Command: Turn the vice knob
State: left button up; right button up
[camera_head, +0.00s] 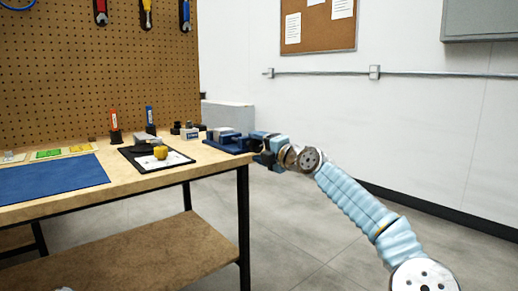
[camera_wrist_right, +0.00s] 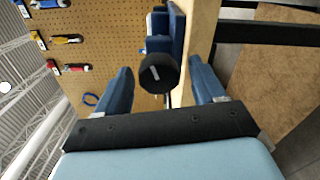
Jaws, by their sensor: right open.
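The blue vice (camera_head: 226,141) sits at the right end of the workbench in the head view. Its blue body (camera_wrist_right: 177,35) also shows in the right wrist view. The vice knob (camera_wrist_right: 157,73) is a dark round disc with a light bar mark, facing the wrist camera. My right gripper (camera_head: 262,148) is at the bench's right edge, beside the vice. In the right wrist view its two blue fingers (camera_wrist_right: 161,66) are apart, one on each side of the knob, with gaps visible. The knob is hard to make out in the head view. My left gripper is not in view.
The workbench (camera_head: 140,181) holds a blue mat (camera_head: 50,178), a clipboard (camera_head: 178,160) with a yellow object (camera_head: 160,152), and red and blue upright tools. A pegboard (camera_head: 100,75) stands behind. The floor right of the bench is open.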

aim_at(259, 148)
jog(key=shift+s, duration=0.1)
jog(key=b+v, duration=0.2)
jog(key=v, duration=0.2)
jog(key=shift+d+f, duration=0.2)
jog(key=v, duration=0.9)
jog(key=shift+s+r, duration=0.2)
jog(key=shift+s, duration=0.05)
